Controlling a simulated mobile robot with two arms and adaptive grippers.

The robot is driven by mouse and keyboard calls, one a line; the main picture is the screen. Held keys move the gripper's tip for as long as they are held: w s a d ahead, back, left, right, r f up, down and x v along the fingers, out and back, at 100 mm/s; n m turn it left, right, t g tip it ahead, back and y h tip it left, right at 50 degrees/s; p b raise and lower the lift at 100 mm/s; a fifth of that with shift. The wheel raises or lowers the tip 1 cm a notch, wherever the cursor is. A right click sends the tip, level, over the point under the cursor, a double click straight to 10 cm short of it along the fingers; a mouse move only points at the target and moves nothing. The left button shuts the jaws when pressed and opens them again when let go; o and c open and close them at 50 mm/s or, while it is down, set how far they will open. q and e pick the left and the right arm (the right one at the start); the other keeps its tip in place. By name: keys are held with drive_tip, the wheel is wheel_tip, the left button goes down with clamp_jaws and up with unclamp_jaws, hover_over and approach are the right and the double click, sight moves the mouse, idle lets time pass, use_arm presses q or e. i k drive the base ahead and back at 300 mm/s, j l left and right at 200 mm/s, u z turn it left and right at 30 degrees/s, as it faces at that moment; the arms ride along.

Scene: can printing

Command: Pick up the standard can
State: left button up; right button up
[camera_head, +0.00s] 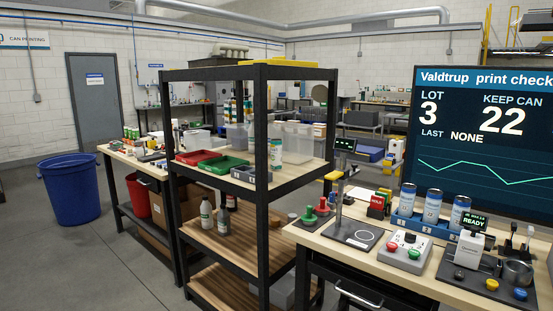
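Three blue and white printed cans stand upright in a row in a blue rack (424,229) on the right workbench: a left can (407,199), a middle can (432,205) and a right can (460,213). Their labels are too small to read, and I cannot tell which is the standard can. Neither of my grippers is in view.
A screen (485,140) behind the cans reads LOT 3, KEEP CAN 22, LAST NONE. A control box (404,251) with buttons and a stand plate (352,234) sit in front and left. A black-framed shelf (263,185) stands left. Floor at the lower left is clear.

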sight(275, 143)
drive_tip(key=i+j+u, duration=0.7)
drive_tip(key=i, duration=0.15)
drive_tip(key=i+j+u, duration=0.3)
drive_tip(key=i, duration=0.5)
drive_tip(key=i+u, duration=0.3)
drive_tip(key=i, duration=0.45)
drive_tip(key=i+j+z, duration=0.1)
drive_tip(key=i+z, duration=0.35)
drive_tip(key=i+j+z, duration=0.25)
drive_tip(key=i+z, duration=0.2)
drive_tip(key=i+j+z, duration=0.45)
